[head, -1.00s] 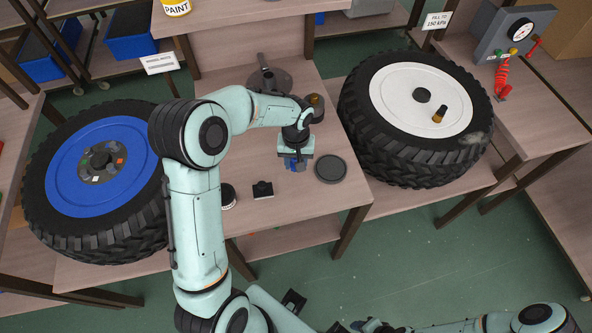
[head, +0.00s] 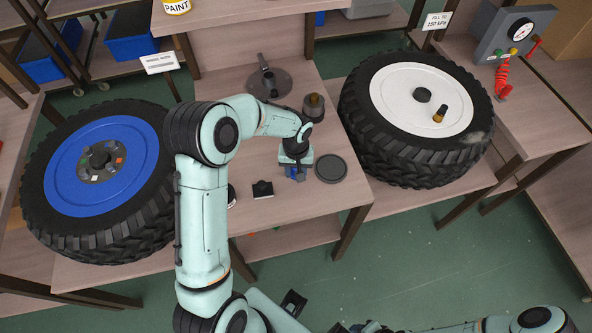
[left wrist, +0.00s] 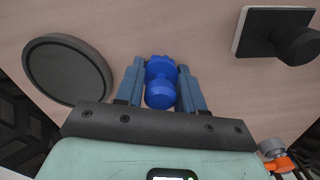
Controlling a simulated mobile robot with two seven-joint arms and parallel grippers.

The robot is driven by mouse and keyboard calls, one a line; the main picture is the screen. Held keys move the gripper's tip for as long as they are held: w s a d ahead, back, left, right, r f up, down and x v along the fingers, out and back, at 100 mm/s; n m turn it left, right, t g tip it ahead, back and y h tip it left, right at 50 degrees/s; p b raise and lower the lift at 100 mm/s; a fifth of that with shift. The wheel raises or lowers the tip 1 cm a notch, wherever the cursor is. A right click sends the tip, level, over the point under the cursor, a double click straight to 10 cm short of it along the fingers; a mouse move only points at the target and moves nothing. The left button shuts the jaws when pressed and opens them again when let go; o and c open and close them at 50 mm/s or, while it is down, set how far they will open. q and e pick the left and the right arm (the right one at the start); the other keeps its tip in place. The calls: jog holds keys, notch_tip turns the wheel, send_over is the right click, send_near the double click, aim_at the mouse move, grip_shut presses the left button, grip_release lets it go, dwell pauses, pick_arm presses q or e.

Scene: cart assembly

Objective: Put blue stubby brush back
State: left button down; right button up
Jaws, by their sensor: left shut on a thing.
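The blue stubby brush (left wrist: 160,84) is between the two fingers of my left gripper (left wrist: 162,76), which is shut on it. Its rounded knob faces the wrist camera and its bristle end points away, toward the table. In the head view my left gripper (head: 296,166) hangs over the middle table, with a bit of the blue brush (head: 297,174) showing below it. I cannot tell whether the brush touches the table top. My right arm shows along the bottom edge, but its fingers cannot be made out.
A dark round disc (head: 331,168) lies right beside the left gripper. A black square piece with a knob (head: 262,189) is to its left. A grey disc with a post (head: 268,84) stands behind. A blue-rimmed wheel (head: 62,178) and a white-rimmed wheel (head: 392,88) flank the table.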

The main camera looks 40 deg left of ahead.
pick_arm(q)
jog(key=shift+s+d+f, duration=0.1)
jog(key=shift+s+f, duration=0.2)
jog(key=shift+f, duration=0.3)
jog(key=c, duration=0.7)
grip_release()
pick_arm(e)
jog(key=shift+s+d+f, duration=0.1)
jog(key=shift+f, duration=0.15)
pick_arm(q)
jog(key=shift+s+f, duration=0.1)
jog(key=shift+r, duration=0.25)
jog(key=r, duration=0.2)
jog(key=r+p, duration=0.1)
jog(key=r, duration=0.1)
jog(key=shift+w+a, duration=0.35)
jog(key=shift+w, duration=0.05)
jog(key=r, duration=0.9)
jog(key=shift+d+r, duration=0.1)
jog(key=shift+d, duration=0.1)
pick_arm(e)
jog(key=shift+w+r, duration=0.35)
jog(key=shift+r, duration=0.2)
jog(key=shift+w+r, duration=0.3)
jog(key=shift+r, duration=0.25)
